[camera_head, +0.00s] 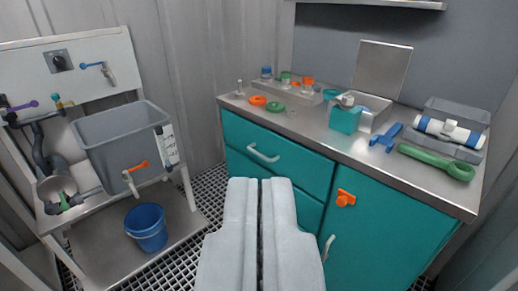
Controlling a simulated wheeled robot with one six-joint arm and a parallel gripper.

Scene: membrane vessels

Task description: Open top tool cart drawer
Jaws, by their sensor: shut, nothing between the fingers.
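A teal tool cart with a steel top (330,127) stands to the right of centre. Its top drawer (297,166) looks closed and bears a pale curved handle (263,153). A second teal drawer (305,206) lies below it, partly hidden behind my gripper. My gripper (260,184) points forward from the bottom centre, with its two pale fingers together and nothing between them. In the picture its tips appear just below the top drawer's handle. The distance between them cannot be told from this view.
A teal door (382,230) with an orange latch (345,198) is right of the drawers. Tools and small vessels lie on the cart top, including a green wrench (437,161). A grey sink (118,145) and blue bucket (147,227) stand left. Grated floor (208,190) lies between.

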